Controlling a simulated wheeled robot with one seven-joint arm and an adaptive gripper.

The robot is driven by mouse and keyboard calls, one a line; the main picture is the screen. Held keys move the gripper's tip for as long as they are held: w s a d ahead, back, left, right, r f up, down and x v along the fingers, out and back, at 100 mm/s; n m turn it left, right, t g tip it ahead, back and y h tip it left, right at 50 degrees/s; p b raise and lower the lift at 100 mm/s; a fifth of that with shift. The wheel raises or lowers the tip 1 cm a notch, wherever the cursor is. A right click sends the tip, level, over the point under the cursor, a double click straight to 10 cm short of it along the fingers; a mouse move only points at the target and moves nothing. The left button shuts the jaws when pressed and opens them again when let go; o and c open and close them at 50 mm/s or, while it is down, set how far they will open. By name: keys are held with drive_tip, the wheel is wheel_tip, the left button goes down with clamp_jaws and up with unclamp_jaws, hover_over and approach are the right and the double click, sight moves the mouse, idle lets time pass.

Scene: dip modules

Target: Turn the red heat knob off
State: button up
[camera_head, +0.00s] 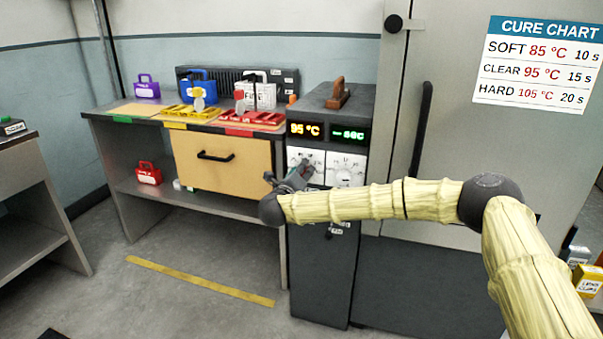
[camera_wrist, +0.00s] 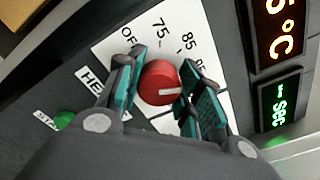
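The red heat knob (camera_wrist: 158,80) shows in the wrist view on a white dial plate marked OFF, 75, 85 and further on. Its white pointer line faces right, away from the OFF mark. My gripper (camera_wrist: 161,88) has one teal-padded finger on each side of the knob, with no clear gap at either side, so it looks shut on it. In the head view my gripper (camera_head: 300,175) is at the front of the dark oven unit (camera_head: 318,255), and it largely hides the knob. The orange display (camera_head: 305,129) reads 95 °C.
A second white dial (camera_head: 346,170) sits right beside the heat dial, under a green display (camera_head: 350,134). A green button (camera_wrist: 64,119) is near the left finger. A workbench (camera_head: 215,205) with trays and lockout boxes stands left. A tall grey cabinet (camera_head: 455,130) stands right.

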drive_tip(key=shift+r+n+p, duration=0.15)
drive_tip(key=shift+n+p, duration=0.25)
drive_tip(key=shift+p, duration=0.05)
drive_tip(key=shift+r+n+p, duration=0.1)
drive_tip(key=shift+n+p, duration=0.4)
drive_tip(key=shift+n, duration=0.2)
drive_tip(key=n+p, duration=0.2)
drive_tip(key=n, duration=0.1)
drive_tip(key=shift+a, duration=0.1)
drive_tip(key=n+p, duration=0.2)
drive_tip(key=n, duration=0.2)
drive_tip(key=shift+p, duration=0.35)
drive_tip(key=n, duration=0.1)
drive_tip(key=n+p, duration=0.1)
drive_tip(key=n, duration=0.1)
drive_tip(key=n+p, duration=0.1)
drive_tip(key=shift+f+n, duration=0.25)
drive_tip(key=shift+n, duration=0.05)
drive_tip(key=n+p, duration=0.2)
drive_tip(key=n, duration=0.3)
drive_tip(key=shift+f+p, duration=0.15)
drive_tip(key=shift+p, duration=0.2)
drive_tip(key=n+p, duration=0.1)
drive_tip(key=n, duration=0.4)
drive_tip(key=shift+f, duration=0.2)
drive_tip(key=shift+s+d+f, duration=0.1)
drive_tip(key=shift+d, duration=0.1)
drive_tip(key=o, duration=1)
